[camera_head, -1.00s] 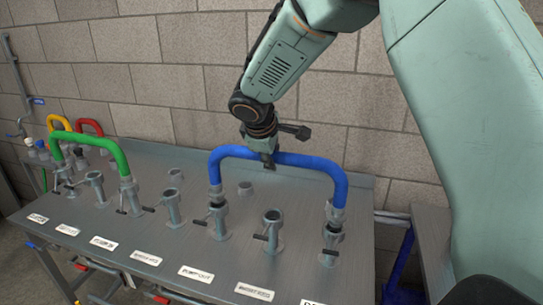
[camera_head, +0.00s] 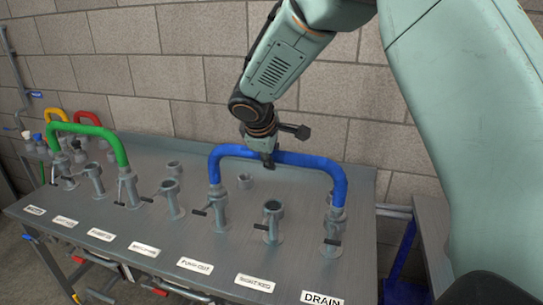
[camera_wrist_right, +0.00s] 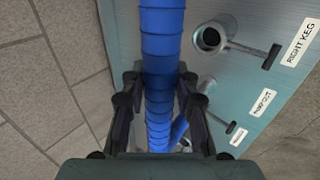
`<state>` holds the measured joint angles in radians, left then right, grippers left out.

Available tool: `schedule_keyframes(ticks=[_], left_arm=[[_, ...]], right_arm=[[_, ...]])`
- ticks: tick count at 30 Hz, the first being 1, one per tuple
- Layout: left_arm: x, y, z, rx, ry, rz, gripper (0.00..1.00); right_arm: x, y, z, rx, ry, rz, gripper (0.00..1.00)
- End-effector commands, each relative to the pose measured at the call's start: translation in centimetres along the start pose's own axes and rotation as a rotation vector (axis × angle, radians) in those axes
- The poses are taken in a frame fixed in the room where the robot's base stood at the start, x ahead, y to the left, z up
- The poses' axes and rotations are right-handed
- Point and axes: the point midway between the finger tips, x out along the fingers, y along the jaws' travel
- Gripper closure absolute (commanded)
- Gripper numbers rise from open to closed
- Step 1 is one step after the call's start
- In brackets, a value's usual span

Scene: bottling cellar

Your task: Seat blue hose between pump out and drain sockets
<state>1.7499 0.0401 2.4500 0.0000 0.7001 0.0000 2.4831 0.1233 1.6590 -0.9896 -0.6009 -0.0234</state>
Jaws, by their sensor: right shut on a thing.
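The blue hose (camera_head: 315,160) is an upside-down U over the grey bench top. Its left end meets the pump out socket (camera_head: 218,215) and its right end meets the drain socket (camera_head: 333,229). Both ends look down on the sockets with no clear gap, but how deep they sit I cannot tell. In the right wrist view the blue hose (camera_wrist_right: 163,35) runs between the fingers of the right gripper (camera_wrist_right: 160,95). My left gripper is out of view.
The open right keg socket (camera_head: 272,219) stands between the hose's two ends. A green hose (camera_head: 95,131) bridges sockets at the left, with yellow (camera_head: 57,115) and red (camera_head: 88,117) hoses behind. A block wall closes the back. The DRAIN label (camera_head: 322,298) is near the front edge.

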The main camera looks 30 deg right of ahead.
Motion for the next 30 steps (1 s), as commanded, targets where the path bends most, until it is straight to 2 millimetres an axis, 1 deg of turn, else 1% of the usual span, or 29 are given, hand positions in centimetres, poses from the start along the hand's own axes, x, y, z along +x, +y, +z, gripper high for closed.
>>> schedule_keyframes(ticks=[7,30], left_arm=[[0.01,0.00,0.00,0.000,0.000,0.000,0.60],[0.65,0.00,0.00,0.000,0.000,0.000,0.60]], right_arm=[[-0.11,0.16,-0.07,0.001,0.002,0.004,1.00],[0.50,-0.25,-0.07,0.000,0.002,0.003,1.00]])
